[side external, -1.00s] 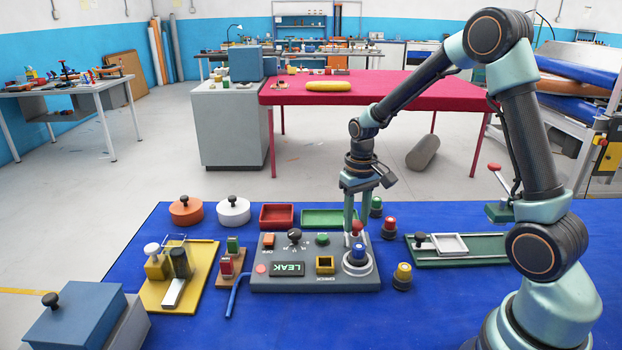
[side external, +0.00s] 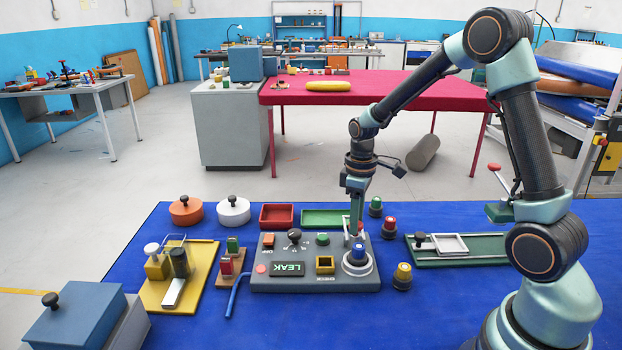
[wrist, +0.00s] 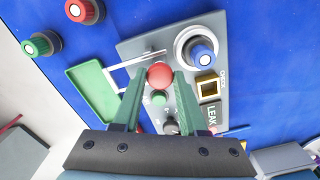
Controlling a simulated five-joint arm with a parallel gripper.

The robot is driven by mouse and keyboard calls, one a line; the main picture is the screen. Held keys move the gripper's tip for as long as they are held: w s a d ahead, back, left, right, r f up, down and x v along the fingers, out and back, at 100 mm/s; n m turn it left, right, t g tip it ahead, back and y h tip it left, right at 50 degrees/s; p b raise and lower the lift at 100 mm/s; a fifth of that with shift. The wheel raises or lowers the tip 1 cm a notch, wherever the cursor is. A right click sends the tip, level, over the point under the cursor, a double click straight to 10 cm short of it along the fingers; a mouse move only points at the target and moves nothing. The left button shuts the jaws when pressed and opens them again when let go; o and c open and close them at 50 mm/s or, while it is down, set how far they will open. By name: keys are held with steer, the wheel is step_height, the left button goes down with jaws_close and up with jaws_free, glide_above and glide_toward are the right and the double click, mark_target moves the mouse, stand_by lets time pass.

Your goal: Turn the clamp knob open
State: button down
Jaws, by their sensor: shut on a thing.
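The clamp knob, a red ball (wrist: 160,75), is between my fingertips in the wrist view, over the grey control panel (wrist: 132,48). My gripper (wrist: 159,77) is shut on it, with one green finger on each side. In the side external view my gripper (side external: 355,228) points straight down at the back right of the panel (side external: 300,248), and its fingers largely hide the knob. A pale metal bar of the clamp (wrist: 120,65) shows beside the knob in the wrist view.
A blue-topped knob in a white ring (side external: 358,254) stands just in front of my gripper. Green, red and yellow-topped buttons (side external: 389,225) stand to the right. Red and green trays (side external: 277,216) lie behind the panel.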

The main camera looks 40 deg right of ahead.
stand_by(0.5)
steer(key=shift+c, duration=2.2)
jaws_free()
step_height(320, 180, up, 12)
steer(key=shift+a+r, duration=0.1)
steer(key=shift+r, duration=0.05)
steer(key=s+a+r+m+t, duration=0.4)
steer(key=s+a+t, duration=0.1)
steer(key=s+a, duration=0.5)
steer(key=shift+s+t, duration=0.3)
steer(key=shift+s, duration=0.05)
